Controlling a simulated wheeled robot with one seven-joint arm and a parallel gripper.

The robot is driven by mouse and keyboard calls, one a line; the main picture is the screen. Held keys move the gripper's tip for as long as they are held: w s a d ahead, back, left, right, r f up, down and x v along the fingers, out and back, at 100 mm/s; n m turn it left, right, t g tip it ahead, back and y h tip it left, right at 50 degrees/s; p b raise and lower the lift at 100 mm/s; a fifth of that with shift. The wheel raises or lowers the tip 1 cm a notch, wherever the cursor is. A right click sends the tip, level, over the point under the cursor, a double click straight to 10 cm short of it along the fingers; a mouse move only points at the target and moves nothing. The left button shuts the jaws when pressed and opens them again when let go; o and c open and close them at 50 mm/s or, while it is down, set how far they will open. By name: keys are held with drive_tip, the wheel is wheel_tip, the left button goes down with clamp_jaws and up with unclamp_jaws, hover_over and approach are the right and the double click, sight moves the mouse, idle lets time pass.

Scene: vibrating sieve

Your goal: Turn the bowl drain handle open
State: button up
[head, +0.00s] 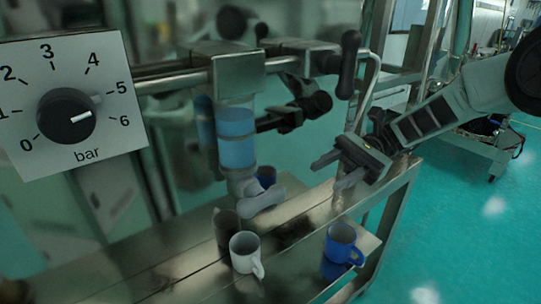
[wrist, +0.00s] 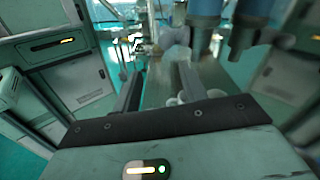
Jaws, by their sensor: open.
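The bowl drain handle (head: 262,201) is a pale grey lever under a clear bowl (head: 237,140) holding blue liquid. It sticks out down and to the right of the drain, above the metal bench. My gripper (head: 329,174) is open and empty to the right of the handle, its two fingers pointing left towards it with a clear gap between. In the wrist view my open fingers (wrist: 160,74) reach forward, and a blurred pale shape (wrist: 175,56) lies ahead of them. I cannot tell whether that shape is the handle.
A white mug (head: 245,252), a dark mug (head: 226,230) and a blue mug (head: 341,243) stand on the metal bench (head: 180,272) below. A dial (head: 67,115) marked in bar is at left. A black-knobbed lever (head: 348,65) is above my gripper.

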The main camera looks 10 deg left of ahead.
drive_tip(key=w, duration=0.2)
drive_tip(key=p, duration=0.7)
approach(259, 197)
drive_tip(key=x, duration=0.9)
drive_tip(key=shift+f, duration=0.35)
drive_tip(key=shift+s+a+f+p, duration=0.1)
drive_tip(key=shift+s+a+p, duration=0.2)
drive_tip(key=shift+s, duration=0.15)
drive_tip(key=shift+y, duration=0.3)
clamp_jaws()
